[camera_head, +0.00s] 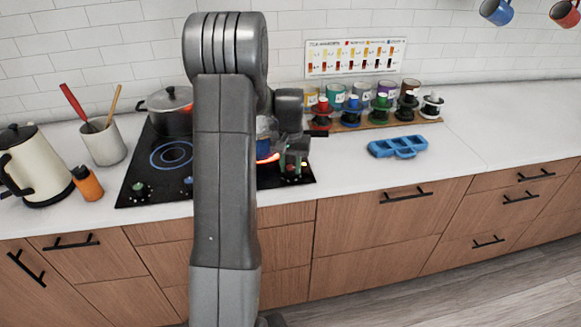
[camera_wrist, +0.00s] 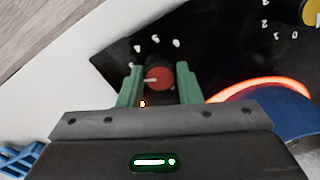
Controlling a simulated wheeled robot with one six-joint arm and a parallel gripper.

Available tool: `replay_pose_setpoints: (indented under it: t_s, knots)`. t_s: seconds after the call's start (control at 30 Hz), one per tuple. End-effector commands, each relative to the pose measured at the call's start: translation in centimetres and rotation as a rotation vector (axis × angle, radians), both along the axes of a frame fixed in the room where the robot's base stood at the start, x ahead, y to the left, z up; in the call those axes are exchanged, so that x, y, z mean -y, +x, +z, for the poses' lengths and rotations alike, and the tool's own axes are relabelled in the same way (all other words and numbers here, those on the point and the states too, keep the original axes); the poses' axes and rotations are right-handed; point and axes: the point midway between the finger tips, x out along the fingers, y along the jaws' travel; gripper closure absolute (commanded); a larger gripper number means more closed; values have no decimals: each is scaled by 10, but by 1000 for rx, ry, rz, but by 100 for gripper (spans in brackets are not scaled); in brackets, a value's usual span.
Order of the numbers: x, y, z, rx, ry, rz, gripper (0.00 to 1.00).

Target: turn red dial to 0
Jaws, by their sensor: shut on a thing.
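The red dial (camera_wrist: 159,76) is a round knob with a pale pointer mark on its face. It sits on the black cooktop (camera_wrist: 112,49), with pale marks around it. In the wrist view the green fingers of my gripper (camera_wrist: 159,84) are on both sides of the dial, shut on it. The pointer lies roughly sideways, toward the left; the numbers near it are too blurred to read. In the head view my gripper (camera_head: 294,160) is low at the cooktop's front right corner, and my arm hides part of the cooktop.
A glowing orange burner (camera_wrist: 265,86) with a blue pot (camera_wrist: 275,113) is close to the right finger. A yellow dial (camera_wrist: 312,12) is at the upper right. A blue mould (camera_head: 398,146) lies on the white counter (camera_head: 450,145). A steel pot (camera_head: 168,108) stands at the back left.

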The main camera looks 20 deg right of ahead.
Motion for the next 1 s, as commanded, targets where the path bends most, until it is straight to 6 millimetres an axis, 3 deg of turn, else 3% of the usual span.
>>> replay_pose_setpoints:
  t_s: [1.0]
  knots:
    - [1,1,1,3,-4,966,91]
